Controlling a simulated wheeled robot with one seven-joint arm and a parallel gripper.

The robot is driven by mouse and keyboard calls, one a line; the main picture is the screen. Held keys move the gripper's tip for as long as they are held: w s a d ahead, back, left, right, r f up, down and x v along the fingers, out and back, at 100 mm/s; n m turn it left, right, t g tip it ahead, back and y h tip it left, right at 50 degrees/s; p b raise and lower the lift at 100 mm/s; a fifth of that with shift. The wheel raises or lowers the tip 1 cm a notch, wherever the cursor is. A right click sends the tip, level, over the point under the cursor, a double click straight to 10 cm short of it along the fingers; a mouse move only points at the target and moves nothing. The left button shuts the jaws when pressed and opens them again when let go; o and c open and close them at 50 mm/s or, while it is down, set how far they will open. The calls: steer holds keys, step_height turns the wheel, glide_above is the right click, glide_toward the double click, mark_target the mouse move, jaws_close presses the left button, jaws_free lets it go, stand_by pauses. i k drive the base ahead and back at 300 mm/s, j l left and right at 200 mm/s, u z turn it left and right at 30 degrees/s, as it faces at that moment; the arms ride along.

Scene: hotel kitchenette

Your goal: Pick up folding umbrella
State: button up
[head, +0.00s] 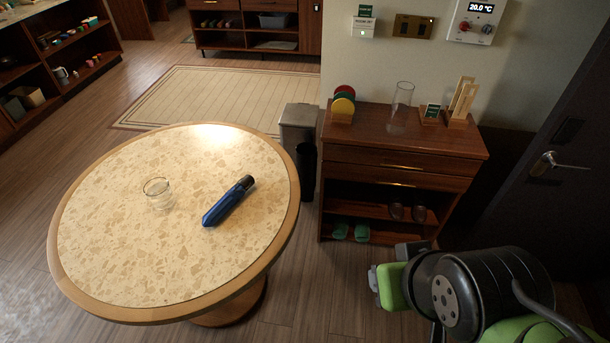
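The folding umbrella (227,203) is blue with a black end. It lies on the round table (110,275), right of the middle, with its black end pointing up and right. My gripper (378,287) shows at the lower right, partly hidden by my own arm. It is to the right of the table and apart from the umbrella. I cannot make out its fingers well enough to see whether they are open.
A clear glass (157,193) stands on the table left of the umbrella. A wooden cabinet (405,155) with a tall glass vase (402,105) stands behind my arm. A bin (298,125) is beside it. The front of the tabletop is clear.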

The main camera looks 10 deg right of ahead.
mark_target(231, 198)
steer(key=i+j+u, duration=0.15)
steer(key=u, duration=0.3)
steer(key=i+j+u, duration=0.25)
steer(key=u, duration=0.2)
steer(key=i+j+u, duration=0.15)
steer(key=u, duration=0.35)
steer(key=i+u, duration=0.3)
steer(key=u, duration=0.15)
